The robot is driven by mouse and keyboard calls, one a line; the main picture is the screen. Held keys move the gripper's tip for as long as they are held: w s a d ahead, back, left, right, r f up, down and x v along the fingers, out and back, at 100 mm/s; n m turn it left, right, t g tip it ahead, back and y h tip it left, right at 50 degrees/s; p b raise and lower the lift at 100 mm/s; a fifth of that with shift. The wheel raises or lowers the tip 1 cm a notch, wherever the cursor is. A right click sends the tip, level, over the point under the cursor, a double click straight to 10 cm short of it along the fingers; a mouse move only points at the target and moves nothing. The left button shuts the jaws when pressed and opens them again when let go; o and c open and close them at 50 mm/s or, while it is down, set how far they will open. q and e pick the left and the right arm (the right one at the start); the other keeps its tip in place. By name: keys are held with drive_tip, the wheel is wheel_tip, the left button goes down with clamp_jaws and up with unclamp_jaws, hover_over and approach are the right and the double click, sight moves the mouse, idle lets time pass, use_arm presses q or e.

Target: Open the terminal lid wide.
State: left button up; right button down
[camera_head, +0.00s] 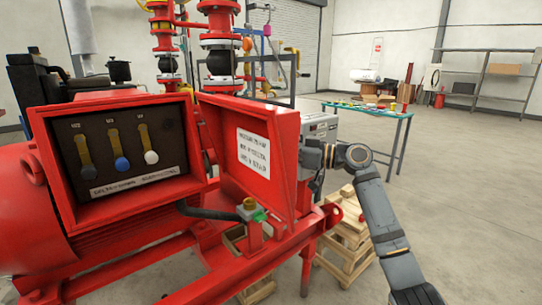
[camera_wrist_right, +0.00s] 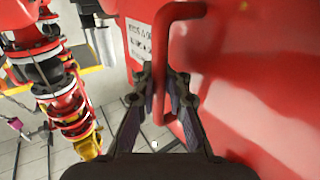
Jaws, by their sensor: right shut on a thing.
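The terminal box (camera_head: 116,224) is red, with a dark panel (camera_head: 122,150) carrying brass strips and grey, blue and white knobs. Its red lid (camera_head: 215,134) stands swung out from the box's right side, with a white printed label (camera_head: 253,153) on the face toward me. The open box front is uncovered. My right gripper (camera_head: 316,156) is at the lid's right edge, its fingers partly hidden by the lid. In the right wrist view the gripper (camera_wrist_right: 161,88) is shut on a red bar handle (camera_wrist_right: 160,55), with a finger on each side. My left gripper is not in view.
A green-brown fitting (camera_head: 250,210) with a black cable sits below the lid. Wooden pallets (camera_head: 347,240) stand beneath my right arm. Red pipework and valves (camera_head: 220,55) rise behind the lid. A table (camera_head: 372,108) stands farther back; the floor on the right is clear.

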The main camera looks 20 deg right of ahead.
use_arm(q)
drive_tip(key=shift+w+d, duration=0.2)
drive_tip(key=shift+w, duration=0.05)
use_arm(e)
drive_tip(key=shift+w+d+f, duration=0.15)
drive_tip(key=shift+w+d, duration=0.05)
drive_tip(key=shift+d, duration=0.05)
drive_tip(key=c, duration=1.4)
unclamp_jaws()
drive_tip(key=shift+s+d, duration=0.1)
drive_tip(key=shift+d, duration=0.1)
drive_tip(key=shift+a, duration=0.1)
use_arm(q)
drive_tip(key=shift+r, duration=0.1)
use_arm(e)
drive_tip(key=shift+v, duration=6)
